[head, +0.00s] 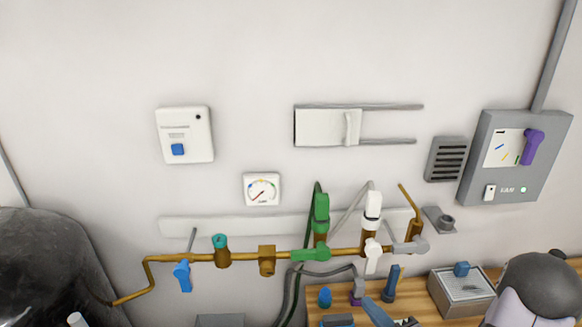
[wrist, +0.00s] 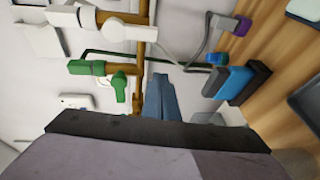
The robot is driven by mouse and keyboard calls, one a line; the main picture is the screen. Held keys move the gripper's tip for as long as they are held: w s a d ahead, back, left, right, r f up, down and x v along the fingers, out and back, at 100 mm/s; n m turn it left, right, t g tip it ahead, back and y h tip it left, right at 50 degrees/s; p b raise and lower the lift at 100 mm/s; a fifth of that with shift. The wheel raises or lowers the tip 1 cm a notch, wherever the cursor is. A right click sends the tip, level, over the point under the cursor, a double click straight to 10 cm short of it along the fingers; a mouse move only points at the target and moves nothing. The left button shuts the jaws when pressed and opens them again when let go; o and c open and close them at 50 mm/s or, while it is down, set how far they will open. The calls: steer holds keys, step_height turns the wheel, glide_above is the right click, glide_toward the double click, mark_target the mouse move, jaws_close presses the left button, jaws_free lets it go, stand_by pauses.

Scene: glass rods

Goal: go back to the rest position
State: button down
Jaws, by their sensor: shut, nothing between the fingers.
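My gripper (wrist: 160,82) shows in the wrist view as two blue-grey fingers pressed together, with nothing between them. They point toward the brass pipe (wrist: 141,70). In the head view my gripper (head: 365,303) is at the bottom edge, over the wooden bench (head: 418,313) and below the brass pipe (head: 345,251). The rest of the gripper is cut off by the frame. I cannot tell how far the fingertips are from the pipe.
The pipe carries a green valve (head: 310,254), a white valve (head: 372,256) and a blue-handled valve (head: 182,275). The bench holds a blue knob-like piece (head: 325,297), a dark blue post (head: 390,284) and a metal box (head: 462,292).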

step_height(320, 180, down, 6)
steer(key=s+d+m+g+h, duration=0.1)
steer(key=d+m+g+h, duration=0.2)
steer(key=m+g+h, duration=0.45)
steer(key=s+a+r+m+g+y, duration=0.1)
steer(key=s+a+r+m+g, duration=0.1)
steer(key=s+a+m+g, duration=0.2)
steer(key=s+a+r+m+g+y, duration=0.1)
steer(key=s+a+m+g, duration=0.3)
steer(key=s+m, duration=0.6)
steer(key=shift+s+a+r, duration=0.65)
steer(key=shift+a+r, duration=0.2)
steer(key=shift+a, duration=0.4)
